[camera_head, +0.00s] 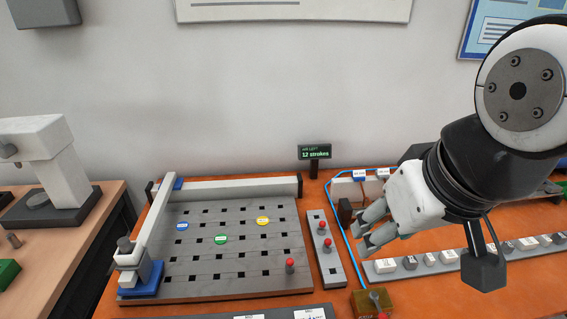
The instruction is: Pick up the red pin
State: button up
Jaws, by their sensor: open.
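Red pins show in two places. One red pin (290,265) stands on the grey slotted board (190,287) near its front right corner. Two more, a rear red pin (322,227) and a front red pin (327,244), stand upright in the narrow grey strip (333,270) right of the board. My gripper (362,240) is open and empty, to the right of the strip, with its fingers pointing left and down. It appears above the table and apart from the pins.
Blue (182,226), green (221,239) and yellow (262,221) discs lie on the board. A blue cable (343,229) runs between strip and gripper. A brown box with a lever (372,301) stands in front. A row of labelled blocks (430,259) lies at right.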

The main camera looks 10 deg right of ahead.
aim_at(327, 246)
jog(key=k+j+z, duration=0.15)
jog(key=k+j, duration=0.2)
jog(key=j, duration=0.2)
jog(key=k+j, duration=0.2)
jog(key=j, duration=0.2)
jog(key=k+j, duration=0.2)
jog(key=j, duration=0.2)
jog(key=k+j+z, duration=0.1)
jog(key=j, duration=0.25)
jog(key=k, duration=0.1)
